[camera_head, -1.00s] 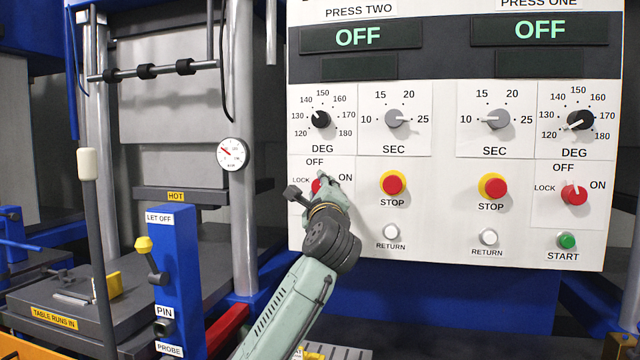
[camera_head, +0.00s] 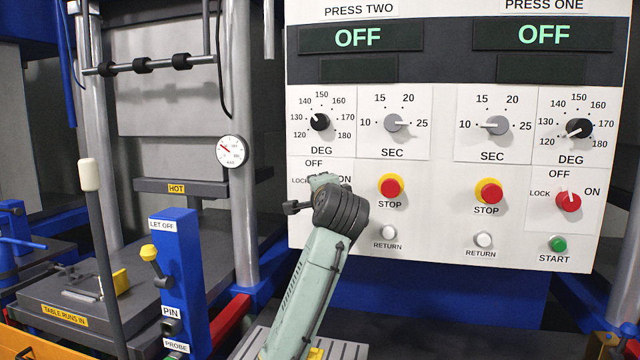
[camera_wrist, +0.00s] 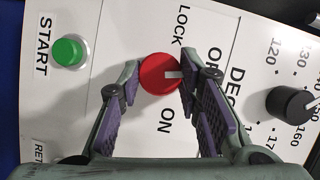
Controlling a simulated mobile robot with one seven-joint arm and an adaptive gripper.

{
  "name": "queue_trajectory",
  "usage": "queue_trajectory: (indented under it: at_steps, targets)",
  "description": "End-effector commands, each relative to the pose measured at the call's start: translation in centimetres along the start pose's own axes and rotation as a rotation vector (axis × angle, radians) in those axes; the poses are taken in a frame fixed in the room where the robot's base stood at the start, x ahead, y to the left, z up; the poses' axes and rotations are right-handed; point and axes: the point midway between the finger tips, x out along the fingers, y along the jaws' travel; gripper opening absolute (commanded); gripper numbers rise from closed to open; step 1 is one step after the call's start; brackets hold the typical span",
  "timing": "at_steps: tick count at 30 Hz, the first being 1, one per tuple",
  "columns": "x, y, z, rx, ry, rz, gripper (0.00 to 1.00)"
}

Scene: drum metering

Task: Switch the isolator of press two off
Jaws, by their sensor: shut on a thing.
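The red isolator knob of press two (camera_wrist: 158,74) shows in the wrist view on the white panel, among the labels LOCK, OFF and ON. Its white mark points to the right in that view, roughly toward OFF. My gripper (camera_wrist: 161,84) is shut on the knob, one purple-padded finger on each side. In the head view my gripper (camera_head: 322,180) is at the panel's lower left and hides the knob. The press two display (camera_head: 360,38) reads OFF.
A green START button (camera_wrist: 68,51) is near the knob, and a black DEG dial (camera_wrist: 290,104) lies on its other side. In the head view the red-and-yellow STOP button (camera_head: 391,187) and white RETURN button (camera_head: 388,233) are right of my gripper. A blue post (camera_head: 180,280) stands left.

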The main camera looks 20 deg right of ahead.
Motion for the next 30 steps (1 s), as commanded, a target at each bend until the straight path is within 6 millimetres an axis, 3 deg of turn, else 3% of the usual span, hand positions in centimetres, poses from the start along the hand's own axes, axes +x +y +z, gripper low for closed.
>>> queue_trajectory:
  at_steps: [22,23,30]
  targets:
    - [0.01,0.0,0.0,-0.085,0.0,0.036,0.04]
    - [0.01,0.0,-0.01,-0.085,0.0,0.036,0.32]
    - [0.01,-0.02,0.0,-0.084,0.0,0.035,0.48]
